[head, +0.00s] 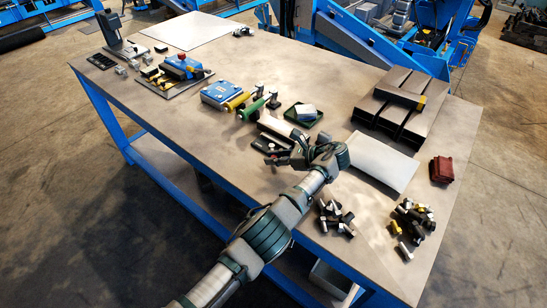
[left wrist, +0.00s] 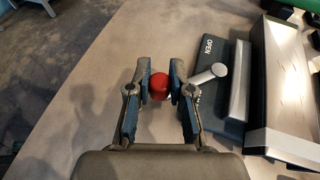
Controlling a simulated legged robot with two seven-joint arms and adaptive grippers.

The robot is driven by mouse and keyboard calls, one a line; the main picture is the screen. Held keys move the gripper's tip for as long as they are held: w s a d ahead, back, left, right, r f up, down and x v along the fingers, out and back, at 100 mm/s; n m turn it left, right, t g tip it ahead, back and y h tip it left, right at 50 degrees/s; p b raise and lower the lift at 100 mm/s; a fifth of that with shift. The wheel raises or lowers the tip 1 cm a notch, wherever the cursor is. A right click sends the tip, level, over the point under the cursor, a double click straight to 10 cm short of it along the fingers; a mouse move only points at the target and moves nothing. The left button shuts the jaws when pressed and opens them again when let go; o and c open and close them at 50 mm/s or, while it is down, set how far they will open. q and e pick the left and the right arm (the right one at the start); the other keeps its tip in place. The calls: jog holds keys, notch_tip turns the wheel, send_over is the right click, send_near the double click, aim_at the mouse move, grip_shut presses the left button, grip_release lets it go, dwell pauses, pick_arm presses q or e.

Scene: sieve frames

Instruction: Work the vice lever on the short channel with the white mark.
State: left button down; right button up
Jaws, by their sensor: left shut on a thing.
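My left gripper (left wrist: 158,88) is shut on the red knob (left wrist: 159,86) of the vice lever (left wrist: 208,74), whose pale arm runs right from the knob to the vice base. The dark vice base (left wrist: 206,100) carries the word OPEN beyond the lever. In the head view my left gripper (head: 280,158) is at the near end of the vice (head: 271,140), and the knob is hidden. My right gripper is not in view.
Green- and yellow-handled tools (head: 253,108) and a green tray (head: 303,114) stand beyond the vice. Dark channels (head: 404,84) lie at right, near a pale plate (head: 383,160). Loose pieces (head: 335,217) lie near the front edge. The table's middle back is clear.

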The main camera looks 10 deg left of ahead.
pick_arm(q)
jog(key=shift+w+r, duration=0.15)
jog(key=shift+r, duration=0.05)
jog(key=c, duration=1.2)
grip_release()
jog(key=shift+o, duration=0.9)
jog(key=shift+w+a+f, duration=0.1)
jog(key=shift+f, duration=0.1)
